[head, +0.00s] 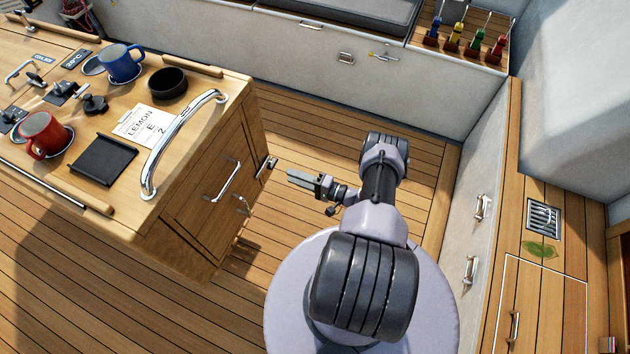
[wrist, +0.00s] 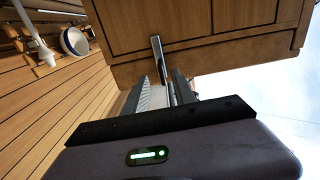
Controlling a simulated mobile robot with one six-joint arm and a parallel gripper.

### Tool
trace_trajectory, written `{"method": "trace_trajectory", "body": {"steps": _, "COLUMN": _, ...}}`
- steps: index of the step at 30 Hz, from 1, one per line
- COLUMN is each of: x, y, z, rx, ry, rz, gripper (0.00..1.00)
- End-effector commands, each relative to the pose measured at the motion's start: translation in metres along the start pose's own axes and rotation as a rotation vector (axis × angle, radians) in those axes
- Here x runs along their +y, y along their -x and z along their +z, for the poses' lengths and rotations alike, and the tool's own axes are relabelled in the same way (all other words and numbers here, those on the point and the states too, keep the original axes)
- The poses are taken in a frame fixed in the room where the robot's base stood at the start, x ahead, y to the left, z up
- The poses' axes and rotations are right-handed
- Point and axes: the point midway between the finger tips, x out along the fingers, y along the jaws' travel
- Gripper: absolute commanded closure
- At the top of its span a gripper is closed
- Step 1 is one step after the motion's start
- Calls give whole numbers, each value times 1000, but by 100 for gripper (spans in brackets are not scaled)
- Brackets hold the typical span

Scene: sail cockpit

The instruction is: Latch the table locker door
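The table locker door (head: 208,205) is a wooden panel in the table's end face. It looks flush in the head view, but I cannot tell if it is fully closed. My gripper (head: 298,179) is right of the latch, pointing at the table. In the wrist view my gripper (wrist: 168,92) is open, its fingers on either side of a narrow metal bar (wrist: 158,55) standing out from the wood. Contact is unclear.
The table top (head: 215,90) holds a red mug (head: 43,135), a blue mug (head: 121,63), a black bowl (head: 167,82) and a black tray (head: 102,159). A curved grab rail (head: 165,135) rises at the table's end. The plank floor (head: 330,130) behind the arm is clear.

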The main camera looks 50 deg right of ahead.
Motion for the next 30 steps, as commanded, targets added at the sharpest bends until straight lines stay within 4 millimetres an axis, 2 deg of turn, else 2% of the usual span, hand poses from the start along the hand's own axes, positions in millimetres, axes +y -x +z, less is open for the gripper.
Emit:
{"method": "trace_trajectory", "body": {"steps": 1, "x": -3, "y": 17, "z": -1, "rx": 8, "ry": -1, "rz": 0, "gripper": 68}}
{"method": "trace_trajectory", "body": {"steps": 3, "x": -2, "y": 40, "z": -1, "rx": 7, "ry": 0, "rz": 0, "gripper": 68}}
{"method": "trace_trajectory", "body": {"steps": 6, "x": -1, "y": 67, "z": -1, "rx": 6, "ry": -1, "rz": 0, "gripper": 68}}
{"method": "trace_trajectory", "body": {"steps": 9, "x": 0, "y": 85, "z": -1, "rx": 3, "ry": 1, "rz": 0, "gripper": 68}}
{"method": "trace_trajectory", "body": {"steps": 12, "x": 0, "y": 95, "z": 0, "rx": 1, "ry": 0, "rz": 0, "gripper": 68}}
{"method": "trace_trajectory", "body": {"steps": 26, "x": 0, "y": 98, "z": 0, "rx": -2, "ry": 0, "rz": 0, "gripper": 68}}
{"method": "trace_trajectory", "body": {"steps": 28, "x": -9, "y": 93, "z": -4, "rx": -32, "ry": -1, "rz": 11, "gripper": 68}}
{"method": "trace_trajectory", "body": {"steps": 29, "x": -18, "y": 88, "z": -9, "rx": -65, "ry": -2, "rz": 22, "gripper": 68}}
{"method": "trace_trajectory", "body": {"steps": 30, "x": -37, "y": 79, "z": -15, "rx": -131, "ry": -5, "rz": 49, "gripper": 68}}
